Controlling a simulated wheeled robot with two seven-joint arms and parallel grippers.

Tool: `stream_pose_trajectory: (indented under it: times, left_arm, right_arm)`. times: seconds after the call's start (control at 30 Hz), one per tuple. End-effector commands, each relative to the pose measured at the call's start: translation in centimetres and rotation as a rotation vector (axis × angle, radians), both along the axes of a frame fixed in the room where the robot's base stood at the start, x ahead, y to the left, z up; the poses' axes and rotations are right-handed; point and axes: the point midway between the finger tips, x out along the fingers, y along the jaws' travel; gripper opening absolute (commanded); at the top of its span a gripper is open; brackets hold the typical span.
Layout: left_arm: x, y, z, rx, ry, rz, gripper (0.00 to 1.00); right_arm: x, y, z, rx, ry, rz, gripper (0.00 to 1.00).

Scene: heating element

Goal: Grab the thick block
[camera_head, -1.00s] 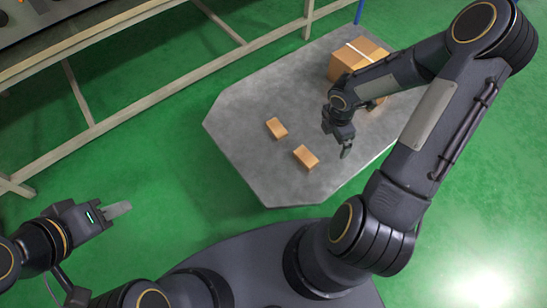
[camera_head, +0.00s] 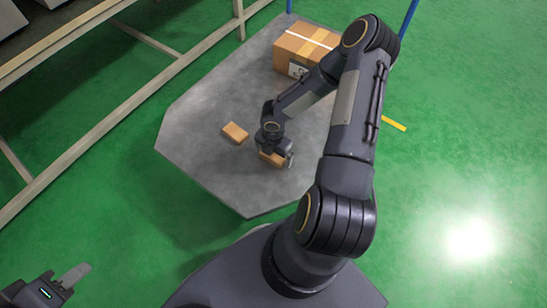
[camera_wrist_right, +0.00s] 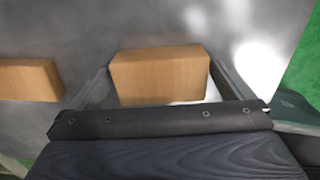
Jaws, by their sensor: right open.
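Two orange-brown blocks are on the grey platform (camera_head: 205,125). The right-hand block (camera_head: 271,159) is mostly hidden under my right gripper (camera_head: 276,157) in the head view. In the right wrist view this block (camera_wrist_right: 160,74) sits between the two open fingers, one on each side, with small gaps visible. It looks the thicker of the two. The other block (camera_head: 235,132) lies to the left, apart from the gripper, and shows at the left edge of the wrist view (camera_wrist_right: 28,80). My left gripper (camera_head: 76,275) is empty, away from the platform; its jaw opening is unclear.
A large taped cardboard box (camera_head: 305,45) stands at the platform's far end, near my right forearm. A beige rail frame (camera_head: 130,75) runs along the left. Green floor (camera_head: 460,150) surrounds the platform, open on the right.

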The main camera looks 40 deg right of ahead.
Motion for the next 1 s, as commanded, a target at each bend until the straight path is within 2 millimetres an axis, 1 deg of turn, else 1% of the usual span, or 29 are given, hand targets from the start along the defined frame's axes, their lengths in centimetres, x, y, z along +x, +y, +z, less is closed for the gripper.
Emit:
stream_pose_trajectory:
  times: [0.2, 0.53, 0.83, 0.93, 1.0]
  left_arm:
    - [0.0, 0.0, 0.0, 0.0, 0.0, 0.0, 0.36]
    - [0.0, 0.0, 0.0, 0.0, 0.0, 0.0, 0.36]
    - [0.0, 0.0, 0.2, 0.0, 0.0, 0.0, 0.36]
    - [0.0, 0.0, 0.5, 0.0, 0.0, 0.0, 0.36]
    - [0.0, 0.0, 0.9, 0.0, 0.0, 0.0, 0.36]
  right_arm:
    - [0.0, 0.0, 0.0, 0.0, 0.0, -0.001, 1.0]
    - [0.0, 0.0, 0.0, 0.0, 0.0, -0.001, 0.57]
    - [0.0, 0.0, 0.3, -0.001, 0.0, 0.0, 0.57]
    - [0.0, 0.0, 1.0, -0.001, 0.0, 0.0, 0.57]
    - [0.0, 0.0, 1.8, -0.002, -0.001, 0.001, 0.57]
